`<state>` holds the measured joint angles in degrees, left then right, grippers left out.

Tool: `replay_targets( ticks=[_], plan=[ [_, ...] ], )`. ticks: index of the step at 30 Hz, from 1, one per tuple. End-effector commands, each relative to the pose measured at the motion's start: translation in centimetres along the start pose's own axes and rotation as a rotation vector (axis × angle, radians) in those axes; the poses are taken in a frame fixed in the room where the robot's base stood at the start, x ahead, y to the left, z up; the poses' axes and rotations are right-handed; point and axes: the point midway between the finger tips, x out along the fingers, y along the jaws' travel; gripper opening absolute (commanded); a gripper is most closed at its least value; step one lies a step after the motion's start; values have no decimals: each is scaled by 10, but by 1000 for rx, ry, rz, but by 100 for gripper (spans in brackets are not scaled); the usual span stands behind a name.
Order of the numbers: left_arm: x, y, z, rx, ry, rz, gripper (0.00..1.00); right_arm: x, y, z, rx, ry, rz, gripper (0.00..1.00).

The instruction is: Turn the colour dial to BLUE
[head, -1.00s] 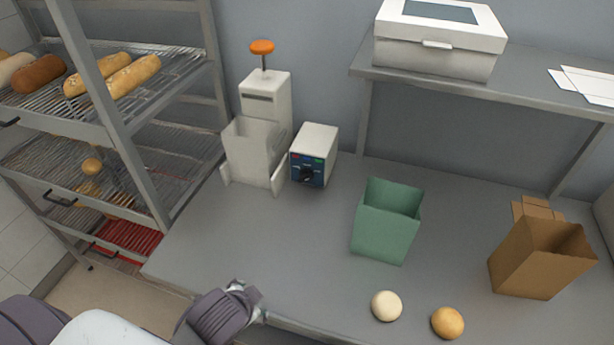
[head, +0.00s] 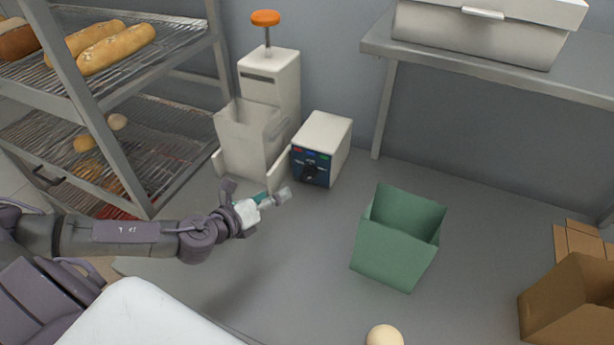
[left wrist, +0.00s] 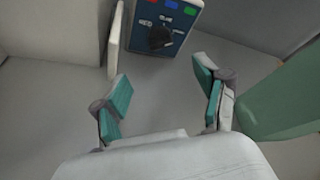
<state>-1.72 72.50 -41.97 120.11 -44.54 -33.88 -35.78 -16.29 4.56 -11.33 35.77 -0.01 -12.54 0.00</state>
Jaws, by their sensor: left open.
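The colour dial is a black knob (head: 309,171) on the dark blue front panel of a white box (head: 328,135). Red, blue and green marks run along the panel's top. In the left wrist view the knob (left wrist: 159,38) lies ahead, beyond the fingertips, with lettering around it. Which mark it points to is too small to tell. My left gripper (head: 283,194) is in front of the box, a little below and left of the knob, apart from it. In the left wrist view its teal-padded fingers (left wrist: 163,85) are spread and empty. My right gripper is not in view.
A white dispenser (head: 272,90) with an orange knob stands left of the box. A green bin (head: 392,255) stands to the right, also near the fingers in the wrist view. A bread rack (head: 130,140) is at left.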

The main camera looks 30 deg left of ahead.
Motion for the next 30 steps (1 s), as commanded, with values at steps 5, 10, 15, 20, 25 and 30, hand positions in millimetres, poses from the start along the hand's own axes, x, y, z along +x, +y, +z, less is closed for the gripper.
replay_targets(
  ticks=[5,10,15,20,25,30],
  plan=[
    [34,-4,4,-9,-6,-2,73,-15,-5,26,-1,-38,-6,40],
    [71,-5,3,-10,-4,-2,73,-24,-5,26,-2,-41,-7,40],
    [102,-4,2,-9,-2,-2,73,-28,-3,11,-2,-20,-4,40],
    [120,-2,1,-7,-2,0,73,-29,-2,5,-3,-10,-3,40],
    [127,-2,0,-7,0,0,73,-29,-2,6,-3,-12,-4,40],
    [127,-1,0,-7,0,0,73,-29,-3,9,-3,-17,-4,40]
  ],
)
